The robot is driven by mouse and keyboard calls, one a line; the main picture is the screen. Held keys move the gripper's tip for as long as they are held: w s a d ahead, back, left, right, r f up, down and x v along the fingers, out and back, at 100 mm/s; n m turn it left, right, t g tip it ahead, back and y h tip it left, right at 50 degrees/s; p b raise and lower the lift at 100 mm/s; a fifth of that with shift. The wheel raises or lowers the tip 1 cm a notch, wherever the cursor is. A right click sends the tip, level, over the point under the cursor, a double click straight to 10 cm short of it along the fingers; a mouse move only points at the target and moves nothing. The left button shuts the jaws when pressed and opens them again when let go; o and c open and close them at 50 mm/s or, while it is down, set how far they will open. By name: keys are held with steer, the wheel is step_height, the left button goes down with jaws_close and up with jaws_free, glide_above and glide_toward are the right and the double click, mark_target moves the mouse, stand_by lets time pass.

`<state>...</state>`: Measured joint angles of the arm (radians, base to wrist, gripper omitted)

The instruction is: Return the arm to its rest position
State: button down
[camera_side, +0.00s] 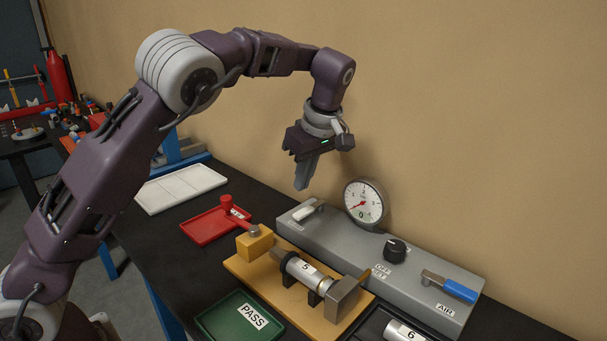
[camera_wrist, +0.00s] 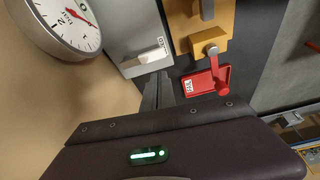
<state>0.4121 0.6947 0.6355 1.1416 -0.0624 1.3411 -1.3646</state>
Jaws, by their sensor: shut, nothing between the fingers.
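My gripper (camera_side: 302,185) hangs from my raised arm, fingers pointing down, above the back of the bench and to the left of the round gauge. Its fingers are shut with nothing between them. In the wrist view the closed fingers (camera_wrist: 157,92) show in front of the grey panel and dark bench top. They touch nothing that I can see. A small green light glows on the gripper body.
A grey panel (camera_side: 330,232) carries a gauge (camera_side: 363,202), a black knob (camera_side: 395,250) and a blue AIR lever (camera_side: 459,290). A cylinder marked 5 (camera_side: 305,272) sits in the yellow fixture (camera_side: 254,243). Red tray (camera_side: 203,227), green PASS tray (camera_side: 222,318) and white tray (camera_side: 165,198) lie nearby.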

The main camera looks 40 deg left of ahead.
steer(key=s+r+m+t+h, duration=0.15)
steer(key=s+r+m, duration=0.3)
steer(key=s, duration=0.45)
steer(key=s+r+m+t+h, duration=0.1)
steer(key=s+r+m+h, duration=0.25)
steer(key=s+r, duration=0.45)
steer(key=s+d+f+m+t, duration=0.1)
steer(key=s+f+m, duration=0.3)
steer(key=s, duration=0.4)
steer(key=s+d+f+m+t+y, duration=0.1)
steer(key=s+f+m, duration=0.3)
steer(key=s, duration=0.4)
steer(key=shift+d+m+t, duration=0.35)
steer(key=shift+d+m, duration=0.05)
steer(key=shift+d, duration=0.2)
steer(key=shift+w, duration=0.1)
stand_by(1.7)
